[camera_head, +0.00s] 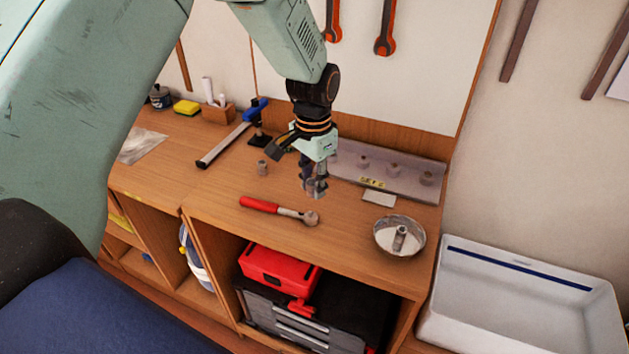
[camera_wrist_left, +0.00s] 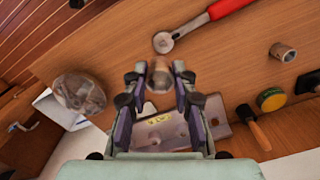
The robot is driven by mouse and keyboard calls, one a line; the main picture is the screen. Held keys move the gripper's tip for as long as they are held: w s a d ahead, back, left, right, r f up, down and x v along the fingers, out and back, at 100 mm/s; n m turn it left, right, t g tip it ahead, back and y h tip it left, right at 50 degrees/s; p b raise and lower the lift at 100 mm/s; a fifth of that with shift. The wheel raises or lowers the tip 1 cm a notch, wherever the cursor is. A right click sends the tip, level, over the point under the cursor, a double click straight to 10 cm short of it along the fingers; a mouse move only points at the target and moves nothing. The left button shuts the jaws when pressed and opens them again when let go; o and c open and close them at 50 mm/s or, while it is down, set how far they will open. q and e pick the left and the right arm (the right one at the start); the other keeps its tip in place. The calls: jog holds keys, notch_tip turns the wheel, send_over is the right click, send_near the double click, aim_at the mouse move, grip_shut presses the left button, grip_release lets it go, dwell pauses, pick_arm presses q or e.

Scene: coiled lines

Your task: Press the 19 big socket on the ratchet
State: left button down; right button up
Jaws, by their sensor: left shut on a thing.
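My left gripper (camera_head: 315,184) is above the workbench, shut on a grey metal socket (camera_head: 318,194). In the left wrist view the socket (camera_wrist_left: 160,82) sits between the fingertips (camera_wrist_left: 160,76); its size marking cannot be read. The ratchet (camera_head: 280,211) lies on the bench below and to the left of the gripper, red handle to the left and round metal head to the right. Its head (camera_wrist_left: 163,42) shows just beyond the fingertips in the wrist view. The socket and ratchet head are apart. My right gripper is not in view.
A loose socket (camera_head: 262,168) stands left of the gripper. A grey socket rail (camera_head: 400,184) holds several sockets at the back. A metal bowl (camera_head: 381,246) with a cylindrical part inside is near the right edge. A blue-handled clamp (camera_head: 225,145) lies back left.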

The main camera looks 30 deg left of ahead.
aim_at(310, 194)
pick_arm(q)
jog(key=f+b, duration=0.1)
jog(key=a+f+b, duration=0.1)
jog(key=shift+a+f, duration=0.1)
jog(key=shift+f, duration=0.3)
jog(key=shift+f+b, duration=0.55)
jog(key=shift+b, duration=0.2)
jog(key=shift+d+f, duration=0.4)
jog(key=shift+f, duration=0.25)
jog(key=shift+a+f, duration=0.2)
jog(key=shift+a, duration=0.05)
jog(key=shift+d+r, duration=0.15)
jog(key=shift+d, duration=0.05)
jog(key=shift+w+a+p, duration=0.1)
jog(key=shift+a+p, duration=0.1)
jog(key=shift+p, duration=0.15)
